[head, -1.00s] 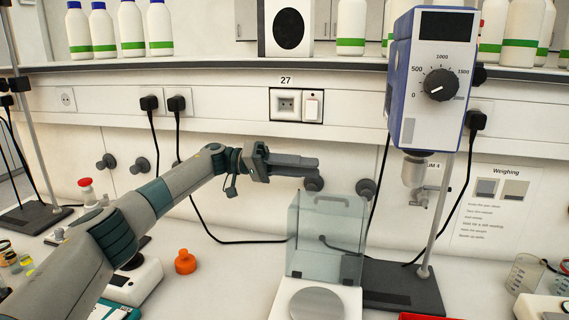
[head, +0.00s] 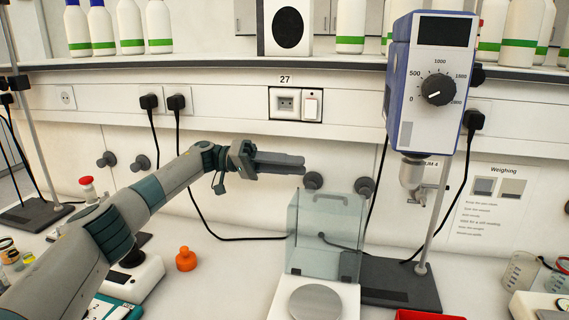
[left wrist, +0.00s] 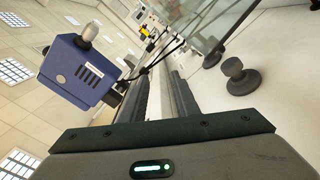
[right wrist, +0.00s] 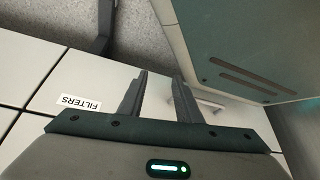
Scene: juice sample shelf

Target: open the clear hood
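The clear hood (head: 318,246) is a see-through box with a handle on its top panel. In the head view it stands at the back of a white balance, behind the round pan (head: 315,303), which is uncovered. The hood's clear panels also show at the top of the left wrist view (left wrist: 213,28). My left gripper (head: 303,163) is above and left of the hood, apart from it. Its fingers are a little apart and empty. My right gripper (right wrist: 158,78) shows only in its wrist view, open and empty, low by cabinet fronts.
A blue stirrer (head: 432,80) on a stand rises just right of the hood. A red tray (head: 430,315) is at the front edge. Dark round knobs (head: 312,180) stick out of the wall behind.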

